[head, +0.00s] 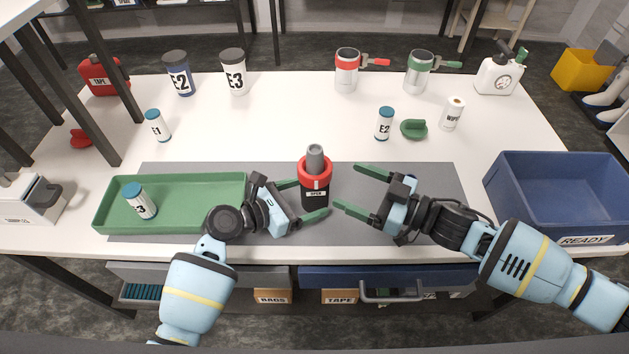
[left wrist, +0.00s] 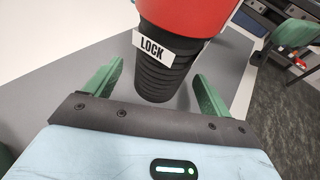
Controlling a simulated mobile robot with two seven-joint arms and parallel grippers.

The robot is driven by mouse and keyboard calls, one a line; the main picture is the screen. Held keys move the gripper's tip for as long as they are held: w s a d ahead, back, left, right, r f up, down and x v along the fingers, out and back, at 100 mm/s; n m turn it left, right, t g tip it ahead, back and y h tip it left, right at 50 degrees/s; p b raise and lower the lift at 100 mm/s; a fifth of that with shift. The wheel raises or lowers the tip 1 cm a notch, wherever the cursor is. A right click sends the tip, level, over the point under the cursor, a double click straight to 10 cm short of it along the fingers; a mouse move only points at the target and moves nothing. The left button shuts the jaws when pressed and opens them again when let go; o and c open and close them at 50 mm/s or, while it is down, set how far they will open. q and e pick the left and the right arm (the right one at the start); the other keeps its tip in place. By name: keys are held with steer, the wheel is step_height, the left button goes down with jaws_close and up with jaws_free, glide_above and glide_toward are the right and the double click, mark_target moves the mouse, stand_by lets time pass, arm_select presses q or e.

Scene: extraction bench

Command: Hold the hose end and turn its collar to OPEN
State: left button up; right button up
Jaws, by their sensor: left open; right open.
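The hose end (head: 315,192) stands upright on the grey mat, with a black body, a red collar (head: 315,170) and a grey nozzle on top. A label reading OPEN faces the head camera; in the left wrist view a LOCK label (left wrist: 153,49) shows on the ribbed black body (left wrist: 160,80). My left gripper (head: 306,199) is open, its green fingers on either side of the black body; contact cannot be told. My right gripper (head: 350,187) is open and empty just right of the hose end, its fingers pointing towards it.
A green tray (head: 100,212) with a white bottle (head: 139,201) lies left on the grey mat (head: 438,190). A blue READY crate (head: 560,165) stands at the right. Cups, canisters and a wipes roll (head: 452,114) stand farther back.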

arm_select(q)
steer(key=v, duration=1)
steer(key=shift+s+r, duration=0.1)
steer(key=shift+d, duration=0.1)
